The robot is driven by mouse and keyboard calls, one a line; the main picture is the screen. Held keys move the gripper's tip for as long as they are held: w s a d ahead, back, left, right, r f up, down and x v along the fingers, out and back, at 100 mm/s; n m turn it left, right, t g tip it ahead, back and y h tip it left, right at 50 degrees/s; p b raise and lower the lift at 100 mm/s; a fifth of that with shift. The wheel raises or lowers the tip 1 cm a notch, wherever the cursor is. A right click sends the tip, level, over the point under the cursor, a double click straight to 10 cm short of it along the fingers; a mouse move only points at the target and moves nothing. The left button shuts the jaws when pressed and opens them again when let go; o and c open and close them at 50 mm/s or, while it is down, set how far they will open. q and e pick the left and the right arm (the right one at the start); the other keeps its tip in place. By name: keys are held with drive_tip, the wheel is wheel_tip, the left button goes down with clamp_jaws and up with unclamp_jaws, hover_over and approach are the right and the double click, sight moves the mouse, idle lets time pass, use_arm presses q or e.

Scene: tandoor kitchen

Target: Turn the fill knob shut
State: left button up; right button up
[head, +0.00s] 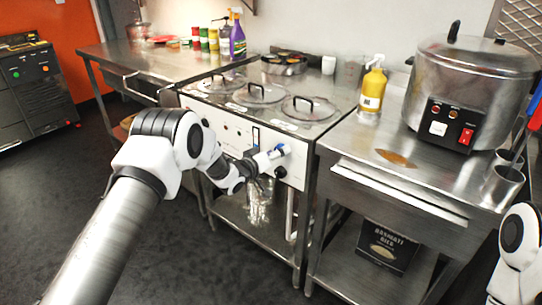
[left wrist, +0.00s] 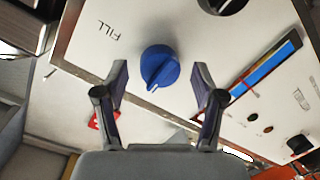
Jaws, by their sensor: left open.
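The blue fill knob (left wrist: 159,66) sits on the white front panel (left wrist: 115,52) beside the upside-down word FILL. A white pointer mark on it faces the lower side of the left wrist view. My left gripper (left wrist: 159,72) is open, with one finger on each side of the knob and gaps showing between. The knob's blue edge (head: 285,149) also shows in the head view, just past my left gripper (head: 272,158). My right gripper is out of view.
A black knob (left wrist: 222,3) is close to the blue one, and a blue-filled gauge (left wrist: 266,68) is on the panel. Above are lidded wells (head: 258,92). A yellow spray bottle (head: 372,88) and a large steel cooker (head: 470,88) stand on the right counter.

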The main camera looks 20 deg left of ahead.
use_arm(q)
drive_tip(key=v, duration=1.1)
drive_tip(key=shift+s, duration=0.35)
drive_tip(key=shift+a, duration=0.15)
drive_tip(key=s+d+f+g+y+p, duration=0.1)
drive_tip(key=s+d+f+g+p, duration=0.2)
drive_tip(key=s+f, duration=0.4)
drive_tip(key=s+d+f+g+p, duration=0.3)
drive_tip(key=s+f, duration=0.4)
drive_tip(key=s, duration=0.1)
drive_tip(key=s+a+f+m+g+y, duration=0.1)
drive_tip(key=s+g, duration=0.2)
drive_tip(key=s, duration=0.7)
drive_tip(key=s+a+f+g+y+p, duration=0.1)
drive_tip(key=s+f+g+y, duration=0.1)
drive_tip(key=s, duration=0.7)
drive_tip(key=s+a+f+m+g+y, duration=0.1)
drive_tip(key=s+g, duration=0.3)
drive_tip(key=s, duration=0.6)
drive_tip(key=shift+s+f+m+y+p, duration=0.3)
drive_tip(key=shift+s+f+p, duration=0.1)
drive_tip(key=shift+f, duration=0.3)
